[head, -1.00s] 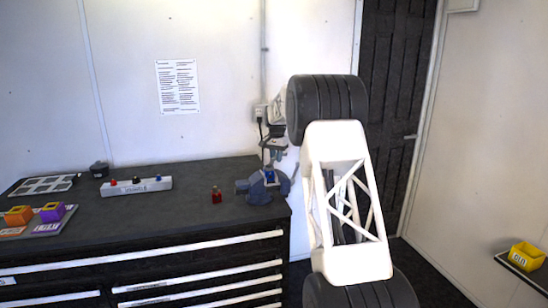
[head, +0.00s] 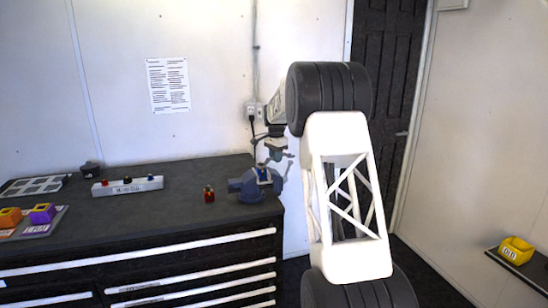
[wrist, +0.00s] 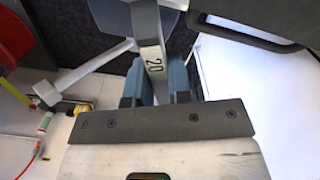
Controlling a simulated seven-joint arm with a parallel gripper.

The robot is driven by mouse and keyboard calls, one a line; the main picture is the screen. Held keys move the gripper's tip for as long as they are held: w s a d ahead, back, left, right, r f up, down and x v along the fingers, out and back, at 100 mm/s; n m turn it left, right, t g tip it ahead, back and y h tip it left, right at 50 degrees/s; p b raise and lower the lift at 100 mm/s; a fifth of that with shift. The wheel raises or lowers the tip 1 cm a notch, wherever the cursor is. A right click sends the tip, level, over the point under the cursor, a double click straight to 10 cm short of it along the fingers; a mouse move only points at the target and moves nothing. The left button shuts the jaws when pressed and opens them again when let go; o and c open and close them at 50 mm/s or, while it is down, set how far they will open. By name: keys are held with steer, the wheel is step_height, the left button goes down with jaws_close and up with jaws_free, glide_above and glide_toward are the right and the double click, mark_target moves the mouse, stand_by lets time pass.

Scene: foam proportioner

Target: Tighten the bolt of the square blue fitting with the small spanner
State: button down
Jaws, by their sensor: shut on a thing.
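My gripper (head: 276,146) hangs just above and slightly right of the blue-grey vise (head: 250,190) on the bench. In the wrist view, its blue-grey fingers (wrist: 157,84) are shut on a grey metal spanner (wrist: 152,52) marked "20". The spanner points away from the gripper, and its far end runs out of the picture. A small blue piece with a yellowish top, seemingly the square blue fitting (head: 263,175), stands in the vise jaws under the gripper. Its bolt is too small to make out, and I cannot tell whether the spanner touches it.
A small red fitting (head: 209,194) stands left of the vise. A pale rack (head: 128,187) with coloured pieces, and orange (head: 10,217) and purple (head: 43,213) holders, are farther left. A yellow bin (head: 516,250) sits on a right-hand shelf. The bench between rack and red fitting is clear.

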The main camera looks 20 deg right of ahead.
steer(key=shift+s+d+r+m, duration=0.1)
steer(key=shift+s+d+m, duration=0.1)
steer(key=shift+s+m, duration=0.65)
steer(key=shift+s+d+m, duration=0.15)
steer(key=shift+s+m, duration=0.35)
steer(key=shift+m, duration=0.65)
steer(key=shift+s+a+m, duration=0.1)
steer(key=shift+s+m, duration=1)
steer(key=shift+m, duration=0.5)
steer(key=shift+w, duration=0.2)
steer(key=shift+w+n, duration=0.5)
steer(key=shift+n, duration=0.4)
steer(key=shift+r, duration=2.9)
